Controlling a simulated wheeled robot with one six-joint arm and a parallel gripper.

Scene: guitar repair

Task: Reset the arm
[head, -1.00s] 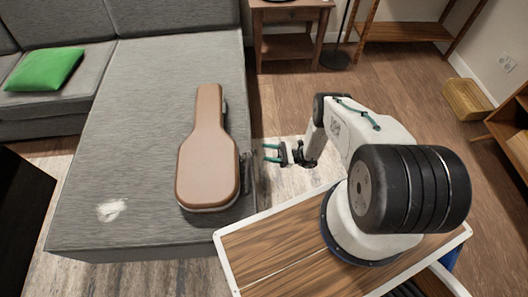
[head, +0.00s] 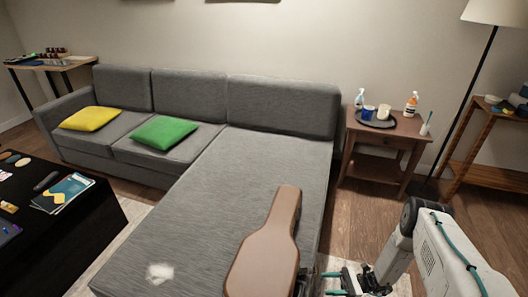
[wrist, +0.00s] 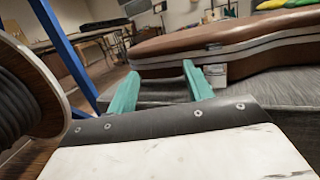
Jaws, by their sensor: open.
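My gripper (head: 346,280) is at the bottom of the head view, just right of the brown guitar case. In the wrist view its two green fingers (wrist: 160,92) stand apart with nothing between them. The guitar case (head: 268,245) lies closed on the grey sofa's chaise, its neck end pointing away from me. In the wrist view the case (wrist: 230,42) fills the upper right, with a metal latch on its side, beyond the fingers. My arm reaches in from the lower right of the head view.
The grey sofa (head: 215,200) holds a green cushion (head: 164,131) and a yellow cushion (head: 91,118). A side table (head: 377,140) with cups and bottles stands behind, beside a floor lamp (head: 480,80). A black table (head: 75,235) is at left. A white patch (head: 159,273) lies on the chaise.

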